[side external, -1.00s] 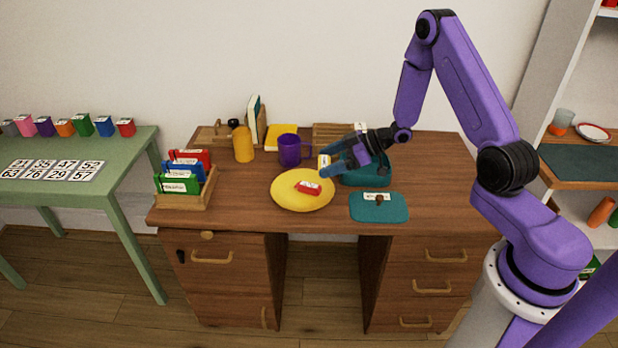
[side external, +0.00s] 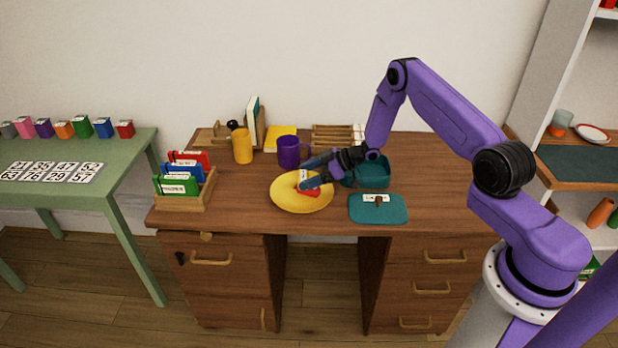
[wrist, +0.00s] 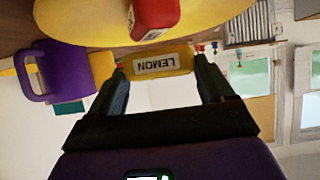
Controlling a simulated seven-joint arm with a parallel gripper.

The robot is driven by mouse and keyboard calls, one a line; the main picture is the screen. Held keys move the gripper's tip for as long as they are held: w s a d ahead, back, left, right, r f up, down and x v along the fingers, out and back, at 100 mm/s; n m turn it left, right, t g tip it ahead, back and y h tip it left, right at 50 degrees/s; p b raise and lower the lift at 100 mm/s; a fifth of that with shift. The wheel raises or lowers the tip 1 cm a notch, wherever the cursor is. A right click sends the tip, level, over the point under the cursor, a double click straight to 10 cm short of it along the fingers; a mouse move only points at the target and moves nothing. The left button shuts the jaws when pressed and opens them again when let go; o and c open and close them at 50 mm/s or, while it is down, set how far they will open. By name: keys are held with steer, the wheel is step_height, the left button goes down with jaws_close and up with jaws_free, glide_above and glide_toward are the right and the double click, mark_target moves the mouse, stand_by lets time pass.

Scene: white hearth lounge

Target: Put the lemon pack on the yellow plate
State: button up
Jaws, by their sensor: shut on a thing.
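The yellow lemon pack (wrist: 158,62), with a white label reading LEMON, is between the two fingers of my gripper (wrist: 160,68) in the wrist view. In the side external view my gripper (side external: 306,177) is over the yellow plate (side external: 290,203), and the pack is mostly hidden by the fingers. The plate (wrist: 75,22) also shows in the wrist view, close beyond the pack. A red pack (side external: 312,192) lies on the plate and shows in the wrist view too (wrist: 155,15). I cannot tell whether the lemon pack touches the plate.
A purple mug (side external: 289,152) stands just behind the plate, with an orange cylinder (side external: 242,146) to its left. A teal bin (side external: 373,173) and a teal mat (side external: 378,212) are to the right.

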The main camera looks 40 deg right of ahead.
steer(key=shift+f, duration=0.5)
steer(key=o, duration=1)
steer(key=shift+f, duration=0.1)
